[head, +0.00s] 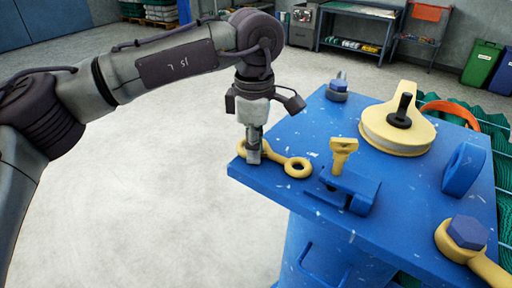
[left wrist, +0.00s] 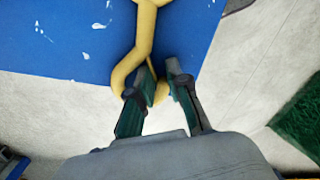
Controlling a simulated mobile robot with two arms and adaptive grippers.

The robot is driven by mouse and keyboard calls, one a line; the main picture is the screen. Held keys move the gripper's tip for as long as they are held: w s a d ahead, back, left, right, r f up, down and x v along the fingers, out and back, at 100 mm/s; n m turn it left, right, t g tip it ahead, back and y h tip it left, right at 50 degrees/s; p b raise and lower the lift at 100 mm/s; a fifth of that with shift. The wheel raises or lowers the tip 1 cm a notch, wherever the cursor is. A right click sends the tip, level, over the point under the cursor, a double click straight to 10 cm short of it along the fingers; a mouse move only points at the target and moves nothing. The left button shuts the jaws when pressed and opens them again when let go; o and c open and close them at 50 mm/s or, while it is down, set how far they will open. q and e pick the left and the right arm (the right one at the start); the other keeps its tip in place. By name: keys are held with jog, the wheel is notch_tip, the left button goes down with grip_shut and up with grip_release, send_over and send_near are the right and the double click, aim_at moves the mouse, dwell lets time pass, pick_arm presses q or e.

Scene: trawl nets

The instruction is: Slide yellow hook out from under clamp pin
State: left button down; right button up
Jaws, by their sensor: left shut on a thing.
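The yellow hook (head: 276,159) lies near the left corner of the blue table top (head: 310,119), with its round eye toward the clamp. My left gripper (head: 254,157) points down and is shut on the curved end of the hook. In the left wrist view, the gripper (left wrist: 162,70) has its fingers around the curved part of the hook (left wrist: 143,38); the hook's eye is mostly cut off at the top. The blue clamp (head: 352,190) stands right of the eye, which appears clear of it. A yellow pin (head: 343,152) stands upright at the clamp. My right gripper is not in view.
A yellow pulley block (head: 400,128) sits at the back right, with a blue bolt (head: 338,88) left of it. A blue upright lug (head: 463,170) and another yellow fitting (head: 480,262) with a blue bolt head lie right. The floor left is clear.

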pick_arm(q)
jog(key=c, duration=1.2)
grip_release()
jog(key=shift+s+d, duration=0.1)
jog(key=shift+c, duration=0.2)
jog(key=shift+o, duration=1)
jog(key=shift+r, duration=0.15)
notch_tip(320, 180, up, 12)
